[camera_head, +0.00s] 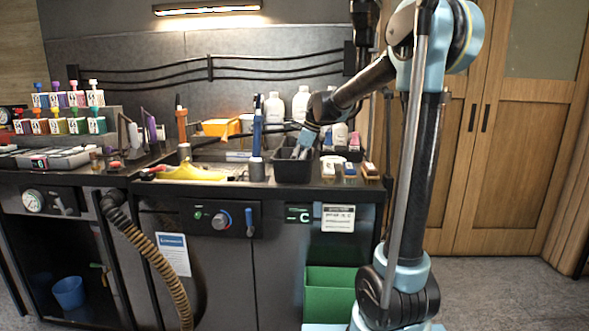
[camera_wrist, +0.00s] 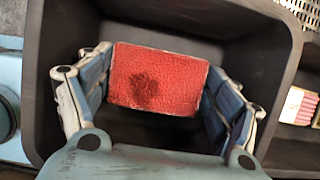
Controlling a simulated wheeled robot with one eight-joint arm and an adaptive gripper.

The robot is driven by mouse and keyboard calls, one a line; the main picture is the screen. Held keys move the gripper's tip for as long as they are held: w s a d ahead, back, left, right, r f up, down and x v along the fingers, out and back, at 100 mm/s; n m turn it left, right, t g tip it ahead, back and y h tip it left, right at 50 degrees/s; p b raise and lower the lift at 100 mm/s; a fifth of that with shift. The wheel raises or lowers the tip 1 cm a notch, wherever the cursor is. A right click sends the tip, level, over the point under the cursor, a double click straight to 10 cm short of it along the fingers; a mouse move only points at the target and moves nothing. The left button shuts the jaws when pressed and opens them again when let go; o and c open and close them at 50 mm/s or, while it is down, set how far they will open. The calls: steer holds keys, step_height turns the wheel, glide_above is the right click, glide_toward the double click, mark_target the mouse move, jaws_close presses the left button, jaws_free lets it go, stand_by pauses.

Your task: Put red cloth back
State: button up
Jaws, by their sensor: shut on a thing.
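In the wrist view, the red cloth (camera_wrist: 168,65) is a flat red rectangle with pale edges and a dark stain left of its middle. My gripper (camera_wrist: 155,90) is shut on it, one blue finger pressed along each side. The cloth is inside or just over a black bin (camera_wrist: 225,22), whose dark walls surround it. In the head view, my gripper (camera_head: 304,145) points down into the black bin (camera_head: 292,172) on the counter. The cloth is hidden there by the bin and my gripper.
White bottles (camera_head: 273,107) stand behind. A green bin (camera_head: 330,293) is below the counter.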

steer(key=shift+f, duration=0.1)
steer(key=o, duration=1.2)
steer(key=shift+o, duration=0.2)
steer(key=v, duration=1.7)
steer(key=s+d+f+n+h, duration=0.1)
steer(key=s+d+f+n, duration=0.4)
steer(key=s+f, duration=0.5)
steer(key=s+d+f+n+t+h, duration=0.1)
steer(key=s+d+f+n+h, duration=0.1)
steer(key=s+d+f+n, duration=0.4)
steer(key=s+d+f+n+t+h, duration=0.1)
steer(key=s+d+f+n, duration=0.5)
steer(key=s+f, duration=0.9)
step_height(320, 180, down, 2)
steer(key=shift+s+f+n+h, duration=0.1)
steer(key=shift+s+n+h, duration=0.2)
steer(key=shift+n, duration=0.5)
steer(key=shift+d, duration=0.15)
